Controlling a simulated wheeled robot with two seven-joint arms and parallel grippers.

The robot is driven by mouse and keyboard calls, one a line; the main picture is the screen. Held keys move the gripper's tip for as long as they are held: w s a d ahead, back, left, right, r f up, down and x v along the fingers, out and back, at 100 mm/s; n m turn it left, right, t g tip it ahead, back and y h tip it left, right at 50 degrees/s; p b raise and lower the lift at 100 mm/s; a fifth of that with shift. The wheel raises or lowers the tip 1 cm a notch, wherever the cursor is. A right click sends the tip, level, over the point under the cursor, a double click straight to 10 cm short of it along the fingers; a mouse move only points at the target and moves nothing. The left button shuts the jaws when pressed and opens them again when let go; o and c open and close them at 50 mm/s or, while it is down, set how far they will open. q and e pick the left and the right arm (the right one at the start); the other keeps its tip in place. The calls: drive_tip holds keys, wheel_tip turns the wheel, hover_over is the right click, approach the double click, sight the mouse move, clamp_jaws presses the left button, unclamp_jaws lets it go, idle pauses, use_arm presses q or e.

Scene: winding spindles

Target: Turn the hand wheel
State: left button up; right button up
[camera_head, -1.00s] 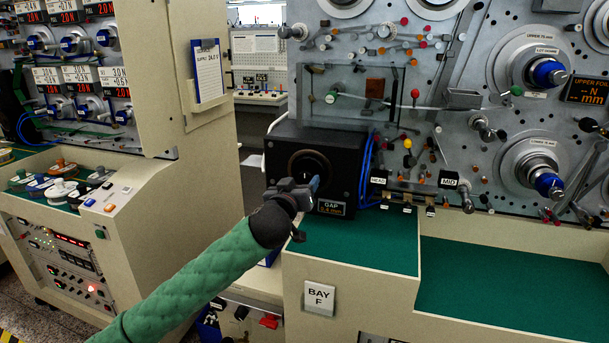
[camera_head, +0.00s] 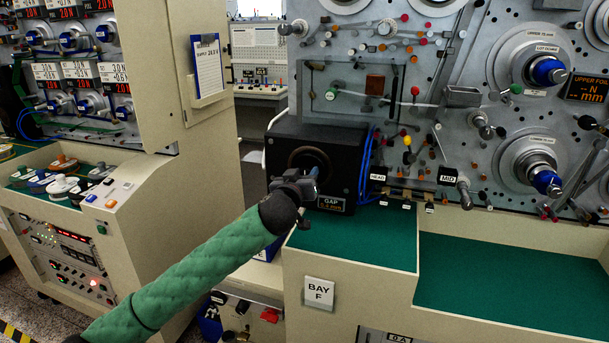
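A black box (camera_head: 345,150) stands on the green bench top, with a round dark ring (camera_head: 309,153) on its front face and a "GAP" display (camera_head: 331,204) below it. The ring is the part that most looks like a hand wheel, but its lower part is hidden behind my gripper. My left gripper (camera_head: 308,183) is in front of the ring's lower edge, its arm in a green sleeve coming from the lower left. Whether it touches the ring, and whether its fingers are open or shut, I cannot tell. My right gripper is not in view.
The grey machine panel (camera_head: 440,120) behind carries rollers and small knobs. Blue cables (camera_head: 366,165) run at the box's right side. The green bench top (camera_head: 510,270) at right is clear. A beige cabinet (camera_head: 215,170) stands at left, with a gap between.

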use_arm(q)
drive_tip(key=shift+m, duration=0.4)
